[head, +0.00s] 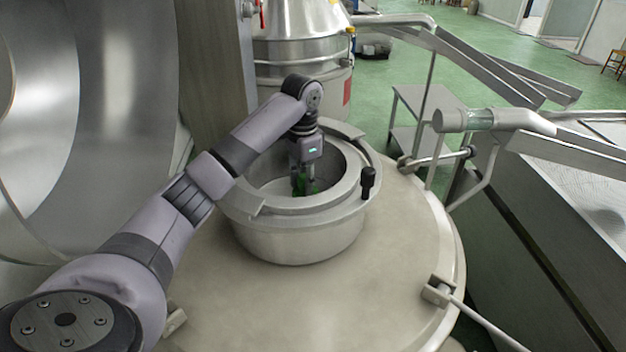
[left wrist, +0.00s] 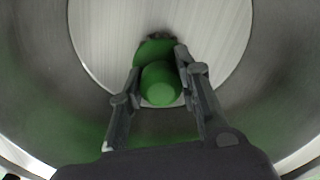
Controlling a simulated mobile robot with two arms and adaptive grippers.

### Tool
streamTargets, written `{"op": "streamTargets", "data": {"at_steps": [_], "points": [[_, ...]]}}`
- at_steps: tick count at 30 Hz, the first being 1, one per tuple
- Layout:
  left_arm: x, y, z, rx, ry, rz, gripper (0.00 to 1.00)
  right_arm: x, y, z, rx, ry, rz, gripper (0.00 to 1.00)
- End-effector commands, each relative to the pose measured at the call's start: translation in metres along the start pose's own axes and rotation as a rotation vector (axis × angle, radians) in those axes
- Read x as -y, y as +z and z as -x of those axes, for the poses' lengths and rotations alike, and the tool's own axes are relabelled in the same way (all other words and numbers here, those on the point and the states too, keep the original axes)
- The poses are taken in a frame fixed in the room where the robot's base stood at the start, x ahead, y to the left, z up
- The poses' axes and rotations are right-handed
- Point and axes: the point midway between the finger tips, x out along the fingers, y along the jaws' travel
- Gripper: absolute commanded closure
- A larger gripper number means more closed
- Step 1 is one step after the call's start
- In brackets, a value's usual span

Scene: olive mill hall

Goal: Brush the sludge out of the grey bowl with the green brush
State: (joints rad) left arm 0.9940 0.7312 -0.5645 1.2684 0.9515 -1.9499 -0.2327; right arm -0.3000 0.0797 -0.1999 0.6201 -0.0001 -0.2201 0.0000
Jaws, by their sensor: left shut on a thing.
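The grey bowl (head: 300,245) is a round metal vessel with a thick rim, set on top of a large domed machine. My left gripper (head: 304,185) reaches down inside its opening from above. It is shut on the green brush (left wrist: 160,85), whose handle end sits between the two fingers (left wrist: 160,105) in the left wrist view. The brush (head: 299,184) shows only as a small green patch in the head view. A small dark patch (left wrist: 160,36) shows at the brush's far edge against the bright bowl floor; I cannot tell whether it is sludge or bristles. My right gripper is not in view.
The domed lid (head: 300,310) surrounds the bowl. A black knob (head: 368,182) stands on the bowl's right rim. A metal pipe (head: 495,120) and a rod lie to the right. A large steel drum (head: 125,110) stands at the left and a steel vessel (head: 300,50) behind.

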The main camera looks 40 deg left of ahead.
Motion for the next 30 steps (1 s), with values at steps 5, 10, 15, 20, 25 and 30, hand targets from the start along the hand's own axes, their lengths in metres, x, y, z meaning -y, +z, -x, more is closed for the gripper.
{"op": "streamTargets", "data": {"at_steps": [5, 10, 15, 20, 25, 30], "points": [[0.002, 0.006, -0.001, 0.003, 0.001, 0.0, 0.92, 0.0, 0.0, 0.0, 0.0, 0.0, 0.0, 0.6], [0.007, 0.016, 0.0, 0.004, 0.0, 0.002, 0.92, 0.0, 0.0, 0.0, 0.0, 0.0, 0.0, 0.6], [0.014, 0.03, 0.001, 0.003, -0.001, 0.001, 0.92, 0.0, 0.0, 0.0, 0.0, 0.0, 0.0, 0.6], [0.016, 0.035, 0.002, 0.0, 0.0, -0.001, 0.92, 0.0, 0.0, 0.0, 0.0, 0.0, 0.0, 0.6], [0.02, 0.042, 0.001, 0.001, 0.0, 0.0, 0.92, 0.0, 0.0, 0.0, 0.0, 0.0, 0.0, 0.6], [0.026, 0.056, 0.0, 0.001, -0.001, 0.001, 0.92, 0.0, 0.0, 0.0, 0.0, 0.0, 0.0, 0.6]]}}
